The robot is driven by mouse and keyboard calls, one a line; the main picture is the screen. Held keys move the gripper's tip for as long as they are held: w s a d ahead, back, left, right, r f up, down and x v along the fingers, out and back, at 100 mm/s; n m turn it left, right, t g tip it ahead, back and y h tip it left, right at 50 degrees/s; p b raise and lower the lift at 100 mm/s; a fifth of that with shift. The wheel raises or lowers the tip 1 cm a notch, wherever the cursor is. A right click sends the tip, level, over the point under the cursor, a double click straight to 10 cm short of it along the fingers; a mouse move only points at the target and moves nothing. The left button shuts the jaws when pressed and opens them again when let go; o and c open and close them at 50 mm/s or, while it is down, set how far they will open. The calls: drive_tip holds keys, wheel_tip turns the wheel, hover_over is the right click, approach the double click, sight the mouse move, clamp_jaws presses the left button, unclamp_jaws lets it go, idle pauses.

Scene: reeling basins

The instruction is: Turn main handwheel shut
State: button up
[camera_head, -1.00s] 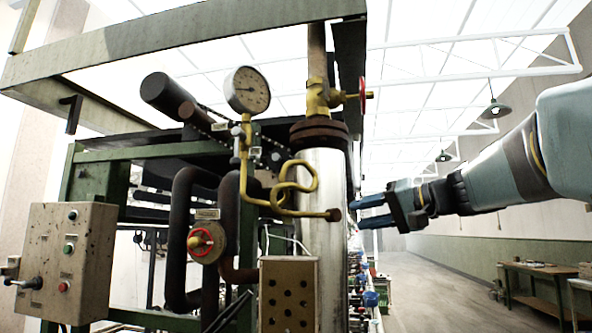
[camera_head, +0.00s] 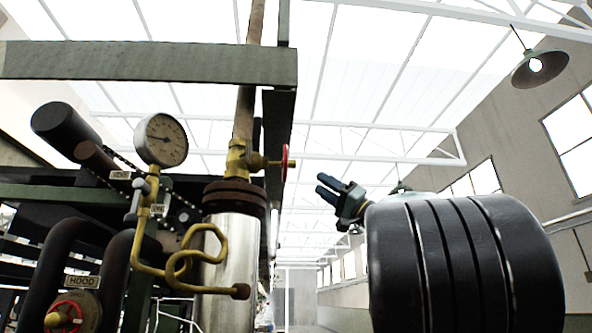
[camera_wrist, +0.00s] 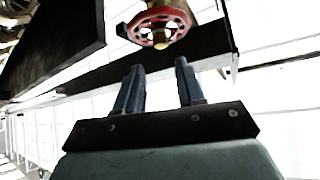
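A red handwheel (camera_head: 285,163) sits on a brass valve (camera_head: 240,160) on the upright pipe, seen nearly edge-on in the head view. I see no readable label on it. In the wrist view the red wheel (camera_wrist: 148,20) shows its rim and spokes, just beyond my fingertips. My gripper (camera_head: 325,185) is right of the wheel and slightly lower in the head view, with its fingers pointing left toward it. In the wrist view my gripper (camera_wrist: 160,64) has its two blue fingers apart, with nothing between them. They do not touch the wheel.
A second red handwheel (camera_head: 72,313), labelled HOOD, is at the lower left. A pressure gauge (camera_head: 161,140) and a coiled brass tube (camera_head: 188,262) stand left of the valve. A green overhead beam (camera_head: 150,62) crosses above.

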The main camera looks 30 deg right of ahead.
sight(289, 164)
drive_tip(key=x, duration=1)
drive_tip(key=shift+w, duration=0.1)
drive_tip(key=shift+c, duration=0.4)
clamp_jaws()
drive_tip(key=shift+a+r+m+h, duration=0.1)
drive_tip(key=shift+m+h, duration=0.3)
drive_tip(key=shift+m, duration=0.2)
drive_tip(key=m+h, duration=0.3)
drive_tip(key=m, duration=0.1)
drive_tip(key=m+h, duration=0.3)
drive_tip(key=m, duration=0.1)
drive_tip(key=m+h, duration=0.4)
drive_tip(key=shift+s+a+r+m, duration=0.1)
drive_tip(key=shift+s+r+m, duration=0.25)
drive_tip(key=shift+m, duration=0.05)
